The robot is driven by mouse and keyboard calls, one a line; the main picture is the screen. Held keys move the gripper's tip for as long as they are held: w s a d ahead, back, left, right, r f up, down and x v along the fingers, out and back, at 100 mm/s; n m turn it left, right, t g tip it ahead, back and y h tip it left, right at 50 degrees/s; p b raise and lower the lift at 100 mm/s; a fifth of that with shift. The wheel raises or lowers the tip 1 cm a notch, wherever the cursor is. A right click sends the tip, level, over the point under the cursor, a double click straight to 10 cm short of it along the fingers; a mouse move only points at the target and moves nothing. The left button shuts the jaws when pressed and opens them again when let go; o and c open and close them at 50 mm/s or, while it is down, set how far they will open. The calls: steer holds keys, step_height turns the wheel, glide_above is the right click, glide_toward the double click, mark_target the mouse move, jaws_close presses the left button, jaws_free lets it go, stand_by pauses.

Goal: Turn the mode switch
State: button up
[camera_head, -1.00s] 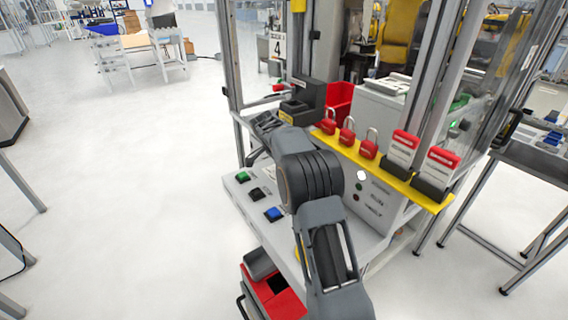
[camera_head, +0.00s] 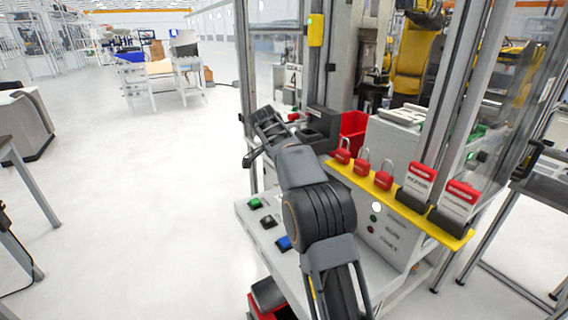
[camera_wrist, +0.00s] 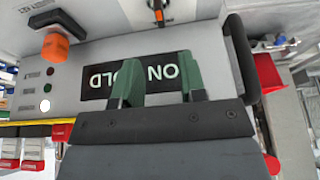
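My gripper (camera_wrist: 158,75) shows in the wrist view with two green fingers spread apart and nothing between them. It is in front of a grey panel with a black sign (camera_wrist: 115,80) whose lettering is upside down and partly hidden by the fingers. A small dark switch with an orange part (camera_wrist: 158,12) is cut by the top edge, beyond the fingertips; I cannot tell for sure that it is the mode switch. In the head view my gripper (camera_head: 264,126) is a dark shape at the left of the cell, its fingers unclear.
An orange knob (camera_wrist: 55,46) on a dark base sticks out at upper left in the wrist view. Push buttons (camera_head: 268,222) sit on the grey console. A black box (camera_head: 320,128) stands close to my gripper.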

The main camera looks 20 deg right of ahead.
steer(key=shift+v, duration=1)
steer(key=shift+s+r, duration=0.1)
